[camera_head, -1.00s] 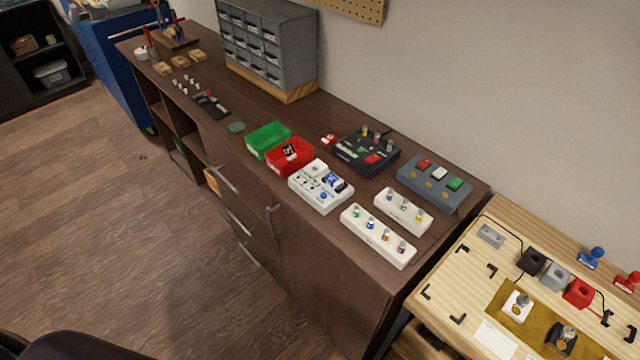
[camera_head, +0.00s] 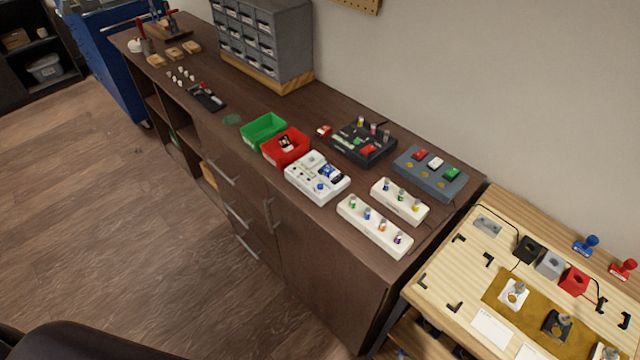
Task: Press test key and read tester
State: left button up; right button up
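Several devices stand on the dark brown cabinet top, and I cannot tell for sure which is the tester. A black device (camera_head: 345,151) carries a red block or key (camera_head: 368,150) and small coloured-top parts. A white device (camera_head: 304,184) with a blue round button (camera_head: 320,187) stands in front of it. A grey-blue box (camera_head: 432,183) has red, white and green keys on top. Any display or reading is too small to make out. Neither of my grippers is in view.
Two white racks (camera_head: 361,231) (camera_head: 393,202) hold small coloured parts. A green bin (camera_head: 264,131) and a red bin (camera_head: 286,147) stand left of the devices. A grey drawer unit (camera_head: 262,45) is at the back. A light wooden bench (camera_head: 440,291) adjoins at right. Open floor lies at left.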

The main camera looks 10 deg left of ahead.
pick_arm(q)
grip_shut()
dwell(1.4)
